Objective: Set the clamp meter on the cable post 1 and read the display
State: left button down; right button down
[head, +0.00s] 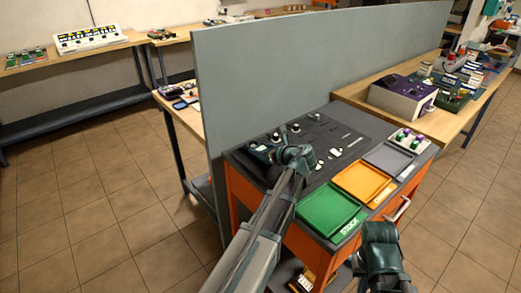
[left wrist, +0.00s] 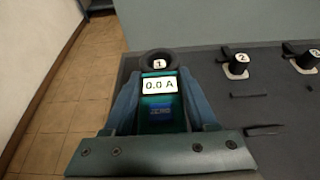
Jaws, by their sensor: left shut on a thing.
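My left gripper (head: 288,155) is shut on the clamp meter (left wrist: 160,112), as the left wrist view (left wrist: 160,115) shows. The meter is dark teal, with a lit white display (left wrist: 159,86) reading 0.0 A. Its dark ring (left wrist: 142,64) is at the label marked 1 (left wrist: 159,64) of cable post 1, which appears inside the ring. I cannot tell whether the ring fully encloses the post. Posts 2 (left wrist: 237,66) and 3 (left wrist: 307,60) stand to the right on the dark panel. My right gripper (head: 382,250) is low in the head view; its fingers cannot be made out.
The orange cart (head: 238,193) carries a green tray (head: 301,209), an orange tray (head: 340,177) and a grey tray (head: 373,154). A grey partition (head: 300,60) stands behind it. A bench to the right holds a purple box (head: 402,97). Tiled floor at left is clear.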

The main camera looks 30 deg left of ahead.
pick_arm(q)
jog(key=shift+f, duration=0.3)
jog(key=shift+c, duration=2.3)
grip_release()
jog(key=shift+d+r, duration=0.1)
jog(key=shift+r, duration=0.05)
jog(key=shift+p+v, duration=1.95)
jog(key=shift+v, duration=3.45)
jog(key=shift+s, duration=0.15)
